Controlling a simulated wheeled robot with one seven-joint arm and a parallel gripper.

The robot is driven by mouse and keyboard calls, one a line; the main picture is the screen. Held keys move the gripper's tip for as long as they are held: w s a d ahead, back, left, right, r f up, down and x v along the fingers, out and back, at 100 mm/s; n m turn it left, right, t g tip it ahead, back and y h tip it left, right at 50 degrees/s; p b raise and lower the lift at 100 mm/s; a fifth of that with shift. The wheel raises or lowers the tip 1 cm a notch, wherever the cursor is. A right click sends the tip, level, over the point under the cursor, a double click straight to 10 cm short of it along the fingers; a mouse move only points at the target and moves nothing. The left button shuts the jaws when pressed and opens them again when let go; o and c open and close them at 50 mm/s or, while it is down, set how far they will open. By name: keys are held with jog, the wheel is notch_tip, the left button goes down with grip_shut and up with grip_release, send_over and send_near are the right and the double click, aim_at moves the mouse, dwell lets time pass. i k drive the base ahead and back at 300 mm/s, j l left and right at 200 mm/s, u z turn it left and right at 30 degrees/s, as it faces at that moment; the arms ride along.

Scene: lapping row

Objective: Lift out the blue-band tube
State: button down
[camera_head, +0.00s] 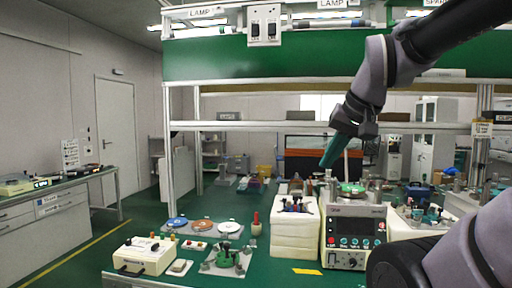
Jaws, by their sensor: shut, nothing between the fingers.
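A long lamp tube (336,22) lies along the top of the green overhead panel, under a LAMP sign; it looks grey-blue. Another tube (206,22) lies to the left under a second LAMP sign. I cannot make out for certain which tube has a blue band. My arm comes in from the upper right, and my gripper (328,160) points down and left, below the green panel and in front of the shelf. Its teal end looks closed and empty. It is well below the tubes and apart from them.
A white double switch box (264,24) sits between the tubes. The green panel (240,60) and metal shelf rail (240,126) cross the bench. Below stand a control unit (354,240), stacked white blocks (294,238) and small coloured discs. A SPARE sign (436,3) shows at upper right.

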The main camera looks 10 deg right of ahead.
aim_at(354, 23)
jog(key=i+z, duration=0.3)
jog(key=i, duration=0.15)
jog(key=i+z, duration=0.3)
jog(key=i, duration=0.15)
